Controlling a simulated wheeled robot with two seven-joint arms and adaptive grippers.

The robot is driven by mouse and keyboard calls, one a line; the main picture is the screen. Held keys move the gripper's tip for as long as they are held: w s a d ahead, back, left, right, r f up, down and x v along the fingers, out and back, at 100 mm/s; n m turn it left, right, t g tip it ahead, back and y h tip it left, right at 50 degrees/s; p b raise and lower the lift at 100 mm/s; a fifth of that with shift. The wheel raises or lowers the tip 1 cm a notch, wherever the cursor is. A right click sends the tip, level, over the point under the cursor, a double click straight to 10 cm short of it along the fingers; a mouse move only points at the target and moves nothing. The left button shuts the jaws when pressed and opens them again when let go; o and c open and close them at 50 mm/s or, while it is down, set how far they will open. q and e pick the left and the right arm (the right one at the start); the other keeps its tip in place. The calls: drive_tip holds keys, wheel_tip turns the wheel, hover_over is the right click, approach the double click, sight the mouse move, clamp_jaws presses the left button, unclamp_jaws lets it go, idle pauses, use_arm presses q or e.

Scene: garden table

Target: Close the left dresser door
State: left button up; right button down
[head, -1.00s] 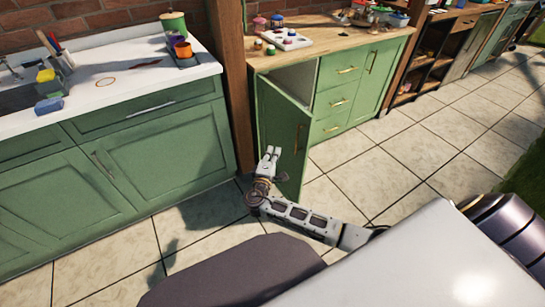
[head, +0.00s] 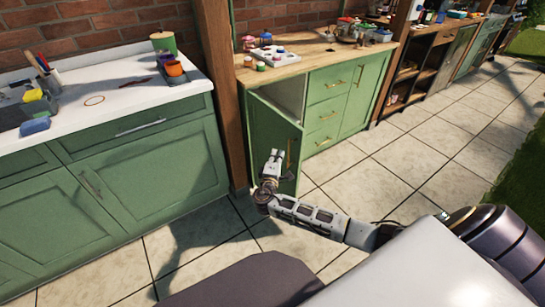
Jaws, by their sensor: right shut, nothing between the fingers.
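The green dresser (head: 322,88) with a wooden top stands in the middle of the head view. Its left door (head: 266,125) is swung open toward me, and part of the pale inside shows above and behind it. A long vertical handle shows on the door near its free edge, partly behind my gripper. My right gripper (head: 274,157) is shut and empty, pointing up in front of the lower part of the door. I cannot tell whether it touches the door. My left gripper is not in view.
A wooden post (head: 220,90) stands just left of the dresser. Left of it is a green cabinet with a white counter (head: 105,98). A tray with small jars (head: 272,57) sits on the dresser top. Open wooden shelving (head: 408,75) stands to the right. The tiled floor (head: 400,165) is clear.

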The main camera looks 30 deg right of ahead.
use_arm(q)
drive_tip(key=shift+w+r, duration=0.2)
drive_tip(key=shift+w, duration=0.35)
use_arm(e)
drive_tip(key=shift+s+d, duration=0.2)
drive_tip(key=shift+d, duration=0.15)
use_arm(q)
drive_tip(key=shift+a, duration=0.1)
use_arm(e)
drive_tip(key=shift+d, duration=0.1)
